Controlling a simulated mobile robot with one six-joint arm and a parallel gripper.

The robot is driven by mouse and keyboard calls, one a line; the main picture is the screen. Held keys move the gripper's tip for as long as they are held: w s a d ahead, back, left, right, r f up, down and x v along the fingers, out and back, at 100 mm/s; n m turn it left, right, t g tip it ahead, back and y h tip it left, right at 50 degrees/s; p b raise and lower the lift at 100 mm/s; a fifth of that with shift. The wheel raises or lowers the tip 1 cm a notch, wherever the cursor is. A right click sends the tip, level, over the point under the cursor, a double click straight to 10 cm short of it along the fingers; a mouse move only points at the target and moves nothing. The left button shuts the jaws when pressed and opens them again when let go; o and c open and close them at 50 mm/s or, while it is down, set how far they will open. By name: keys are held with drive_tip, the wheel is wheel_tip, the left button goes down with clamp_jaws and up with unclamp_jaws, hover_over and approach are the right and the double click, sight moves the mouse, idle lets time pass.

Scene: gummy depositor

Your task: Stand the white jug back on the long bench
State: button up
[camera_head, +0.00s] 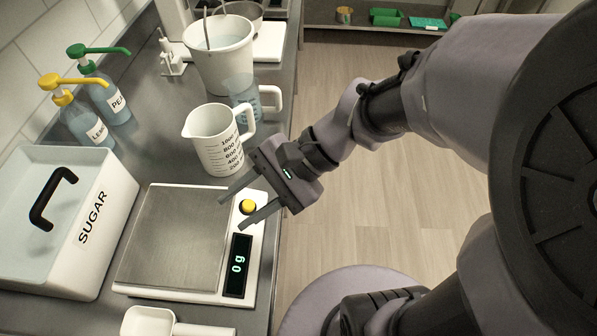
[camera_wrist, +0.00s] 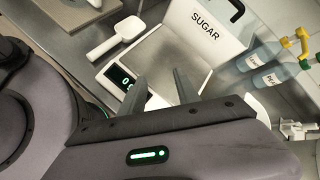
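The white jug (camera_head: 215,141) with black volume marks stands upright on the steel bench (camera_head: 157,128), just behind the scale, its handle to the right. My gripper (camera_head: 231,213) is open and empty, its fingers apart above the right side of the scale, in front of the jug and not touching it. In the wrist view the two fingers (camera_wrist: 161,90) show spread with nothing between them. I cannot make out the jug clearly in the wrist view.
The scale (camera_head: 175,238) reads 0 g and its plate is empty. A sugar bin (camera_head: 103,218), a white scoop (camera_head: 150,322) and pump bottles (camera_head: 107,93) stand around it. A bluish clear jug (camera_head: 243,92) and a white bucket (camera_head: 222,62) stand behind the white jug.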

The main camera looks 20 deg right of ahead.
drive_tip(key=s+d+r+n+t+h, duration=0.2)
drive_tip(key=d+r+n+t+h, duration=0.2)
drive_tip(key=d+h, duration=0.4)
drive_tip(key=shift+s+d+r+n+t, duration=0.2)
drive_tip(key=shift+d+r+n+t, duration=0.2)
drive_tip(key=shift+d+n+t, duration=0.55)
